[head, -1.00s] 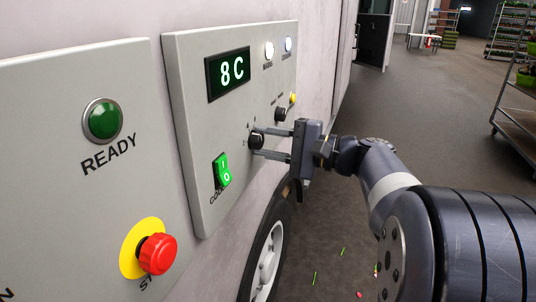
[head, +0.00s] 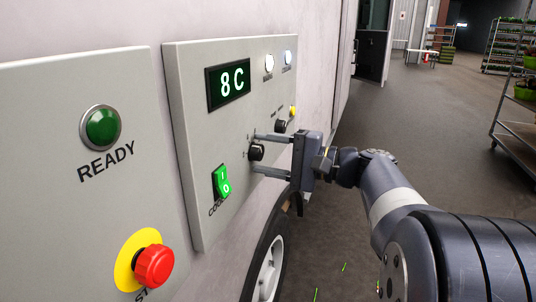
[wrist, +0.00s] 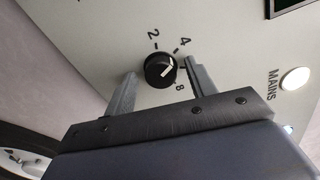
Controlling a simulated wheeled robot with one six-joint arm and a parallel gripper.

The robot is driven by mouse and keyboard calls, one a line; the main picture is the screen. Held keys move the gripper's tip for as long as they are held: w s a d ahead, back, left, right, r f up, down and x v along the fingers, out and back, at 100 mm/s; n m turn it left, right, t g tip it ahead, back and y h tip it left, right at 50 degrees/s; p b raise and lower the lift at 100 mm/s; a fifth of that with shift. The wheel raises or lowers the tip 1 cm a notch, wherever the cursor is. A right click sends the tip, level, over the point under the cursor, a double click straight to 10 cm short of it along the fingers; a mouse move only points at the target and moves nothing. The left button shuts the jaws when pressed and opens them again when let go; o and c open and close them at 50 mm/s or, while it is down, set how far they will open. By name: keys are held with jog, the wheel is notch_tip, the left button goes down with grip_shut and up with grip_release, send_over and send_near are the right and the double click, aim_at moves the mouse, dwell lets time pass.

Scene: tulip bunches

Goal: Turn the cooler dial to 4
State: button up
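The cooler dial (head: 256,152) is a small black knob on the grey control panel. In the wrist view the dial (wrist: 157,72) has a white pointer aimed to the upper right, roughly towards the 4 or just past it. The marks 2, 4 and 8 show around it; the stretch between 4 and 8 is partly hidden by a finger. My gripper (head: 257,153) is open, with one finger on each side of the dial and visible gaps between. It also shows in the wrist view (wrist: 160,74).
The panel (head: 205,140) has a display (head: 228,84) reading 8 C, a lit green rocker switch (head: 222,182) below the dial and another black knob (head: 281,126) beyond it. A red stop button (head: 154,266) and green READY button (head: 102,127) are at the left.

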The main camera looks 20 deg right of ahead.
jog(key=v, duration=1.1)
jog(key=shift+p, duration=0.3)
jog(key=shift+w+a, duration=0.1)
jog(key=x, duration=1)
jog(key=shift+w+a+b, duration=0.2)
jog(key=shift+a+b, duration=0.1)
jog(key=shift+d, duration=0.15)
